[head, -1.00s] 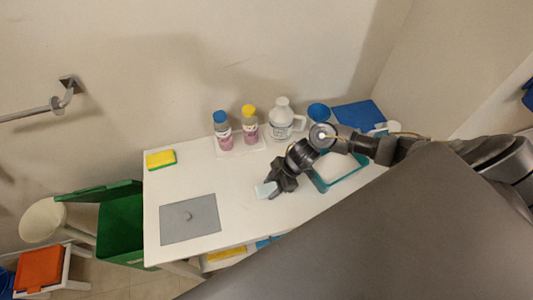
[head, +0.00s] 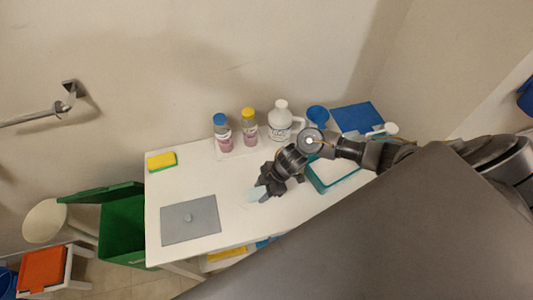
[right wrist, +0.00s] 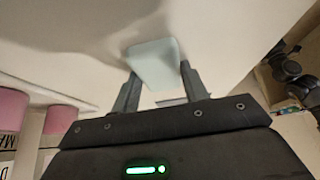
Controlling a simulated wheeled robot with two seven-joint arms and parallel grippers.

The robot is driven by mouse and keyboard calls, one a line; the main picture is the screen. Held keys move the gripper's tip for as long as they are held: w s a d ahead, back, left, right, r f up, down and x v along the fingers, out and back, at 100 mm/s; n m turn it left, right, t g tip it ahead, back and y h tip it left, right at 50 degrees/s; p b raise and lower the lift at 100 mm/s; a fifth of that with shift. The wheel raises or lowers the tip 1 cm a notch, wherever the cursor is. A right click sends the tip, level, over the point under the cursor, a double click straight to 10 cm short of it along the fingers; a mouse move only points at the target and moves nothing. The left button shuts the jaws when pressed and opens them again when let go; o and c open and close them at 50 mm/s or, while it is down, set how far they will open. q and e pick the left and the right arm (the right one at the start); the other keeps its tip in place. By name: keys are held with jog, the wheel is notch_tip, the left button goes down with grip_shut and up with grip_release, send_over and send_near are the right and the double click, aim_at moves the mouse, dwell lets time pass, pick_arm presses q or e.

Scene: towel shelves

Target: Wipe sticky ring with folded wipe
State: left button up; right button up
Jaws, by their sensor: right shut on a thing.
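The folded wipe (head: 255,195) is a small pale blue pad at the tip of my right gripper (head: 263,190). In the right wrist view the wipe (right wrist: 153,63) sits between the two fingers of the gripper (right wrist: 158,82), which is shut on it. It is over the white table, to the right of the grey mat; I cannot tell whether it touches the tabletop. A small round mark or knob (head: 188,217) shows in the middle of the grey mat (head: 205,233); I cannot tell whether it is the sticky ring. My left gripper is not in view.
On the white table (head: 240,222) stand two pink-labelled bottles (head: 223,138), a white jug (head: 280,125), a blue cup (head: 317,115) and a teal tray (head: 322,187). A yellow-green sponge (head: 161,161) lies at the back left. A green bin (head: 122,230) stands left of the table.

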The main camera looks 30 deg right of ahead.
aim_at(247, 196)
jog(key=shift+s+a, duration=0.1)
jog(key=shift+a, duration=0.6)
jog(key=shift+w+a+p, duration=0.25)
jog(key=shift+a+p, duration=0.05)
jog(key=shift+a, duration=0.35)
jog(key=shift+w+a+p, duration=0.2)
jog(key=shift+a+p, duration=0.05)
jog(key=shift+a, duration=0.4)
jog(key=shift+a, duration=0.1)
jog(key=shift+w+a, duration=0.15)
jog(key=shift+a, duration=0.05)
jog(key=shift+w+a+r+p, duration=0.1)
jog(key=shift+w+a+p, duration=0.15)
jog(key=shift+a, duration=0.4)
jog(key=shift+w+a+p, duration=0.15)
jog(key=shift+a+p, duration=0.05)
jog(key=shift+a, duration=0.45)
jog(key=shift+d, duration=0.1)
